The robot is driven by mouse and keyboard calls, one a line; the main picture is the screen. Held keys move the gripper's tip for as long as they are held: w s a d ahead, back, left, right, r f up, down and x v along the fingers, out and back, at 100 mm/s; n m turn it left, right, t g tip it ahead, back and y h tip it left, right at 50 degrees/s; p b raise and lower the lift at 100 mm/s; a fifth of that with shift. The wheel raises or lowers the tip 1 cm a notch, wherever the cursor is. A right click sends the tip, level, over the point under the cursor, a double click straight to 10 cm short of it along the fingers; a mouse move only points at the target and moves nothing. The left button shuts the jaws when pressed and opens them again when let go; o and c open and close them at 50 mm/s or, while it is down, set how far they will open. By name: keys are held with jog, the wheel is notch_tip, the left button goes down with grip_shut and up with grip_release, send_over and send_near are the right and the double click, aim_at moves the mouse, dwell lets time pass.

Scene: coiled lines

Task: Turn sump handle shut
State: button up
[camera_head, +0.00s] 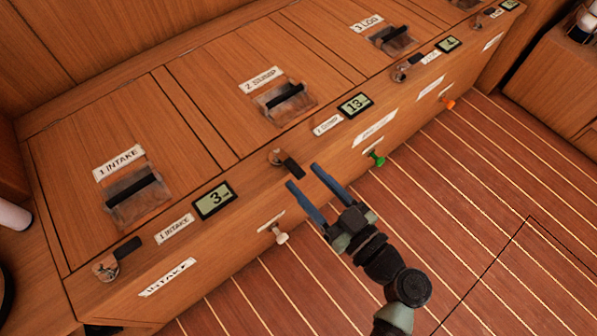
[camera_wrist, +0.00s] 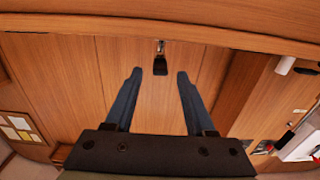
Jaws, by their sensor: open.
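The sump handle (camera_head: 291,166) is a short black lever on a brass pivot, on the bench edge below the "2 SUMP" label (camera_head: 261,79). Its grip points out toward the floor side, across the edge. My gripper (camera_head: 304,176) is open, its two blue fingers reaching toward the handle from the front. In the wrist view the handle (camera_wrist: 161,64) stands ahead, centred between the fingertips (camera_wrist: 159,74). I see no contact, though the exact gap is hard to tell.
The sump display (camera_head: 354,104) reads 13, the intake display (camera_head: 214,200) 3. White (camera_head: 279,234), green (camera_head: 376,159) and orange (camera_head: 449,103) knobs stick out below. The plank floor (camera_head: 470,200) is clear.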

aim_at(303, 177)
jog(key=shift+b+x, duration=0.35)
jog(key=shift+x, duration=1.35)
grip_shut()
jog(key=shift+s, duration=0.1)
